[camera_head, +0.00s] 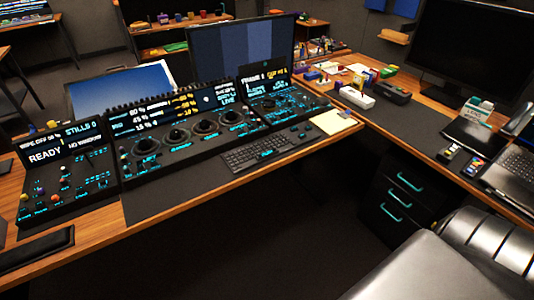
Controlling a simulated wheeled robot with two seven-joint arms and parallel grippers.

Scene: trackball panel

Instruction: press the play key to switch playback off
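A black control console stands on the wooden desk in three sections. The trackball panel (185,138) is the middle one, with several dark balls in rings, cyan-lit labels and a display with yellow and white figures. The left section (66,172) has coloured knobs and a display reading "READY". The play key cannot be singled out; key labels are too small to read. Neither of my grippers is in view.
A keyboard (266,148) and a yellowish pad (333,122) lie right of the trackball panel. A monitor (242,47) stands behind. The right desk holds a large dark monitor (470,50) and small items. Black drawers (398,195) stand below. A grey, silvery body fills the lower right.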

